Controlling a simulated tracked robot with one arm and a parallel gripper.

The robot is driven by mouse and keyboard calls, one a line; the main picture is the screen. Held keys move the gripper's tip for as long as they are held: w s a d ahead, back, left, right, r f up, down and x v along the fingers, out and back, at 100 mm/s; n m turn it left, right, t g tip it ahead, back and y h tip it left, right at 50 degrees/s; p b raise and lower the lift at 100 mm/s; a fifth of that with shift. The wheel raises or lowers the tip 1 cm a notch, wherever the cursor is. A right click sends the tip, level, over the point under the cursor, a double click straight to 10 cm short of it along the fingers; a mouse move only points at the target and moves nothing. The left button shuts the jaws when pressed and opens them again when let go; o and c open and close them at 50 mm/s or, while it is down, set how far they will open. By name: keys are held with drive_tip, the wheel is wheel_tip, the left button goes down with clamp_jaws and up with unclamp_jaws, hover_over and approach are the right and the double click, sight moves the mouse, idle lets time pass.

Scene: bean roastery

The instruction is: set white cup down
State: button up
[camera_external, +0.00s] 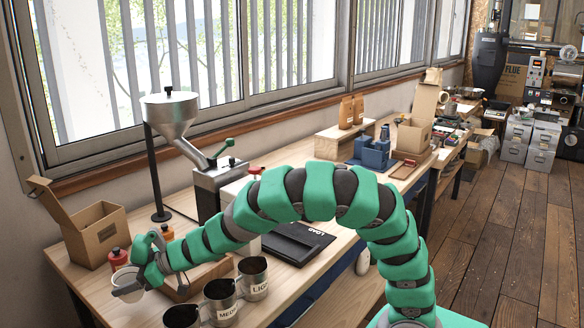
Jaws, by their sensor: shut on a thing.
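The white cup (125,278) is at the left front of the wooden bench, at the end of my green segmented arm. My gripper (135,268) is shut on the cup. The cup looks roughly upright, with its lower part partly covered by a grey finger. I cannot tell whether its base touches the bench.
Dark metal cups (221,300) labelled by roast stand in a row right of my gripper. A red-capped jar (118,258) stands right behind the cup. An open cardboard box (95,235) is at the left, and a steel hopper (170,112) stands behind. A black LOAD tray (297,243) lies right.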

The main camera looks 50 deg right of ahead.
drive_tip(key=shift+f+b, duration=0.55)
drive_tip(key=shift+f, duration=1.55)
drive_tip(key=shift+f, duration=0.15)
drive_tip(key=o, duration=1.1)
drive_tip(key=shift+s+d+r, duration=0.25)
drive_tip(key=shift+s+d, duration=0.05)
drive_tip(key=shift+d, duration=0.1)
drive_tip(key=shift+v, duration=1.05)
wheel_tip(320, 180, up, 7)
drive_tip(key=shift+r+p, duration=0.1)
drive_tip(key=shift+p, duration=1.15)
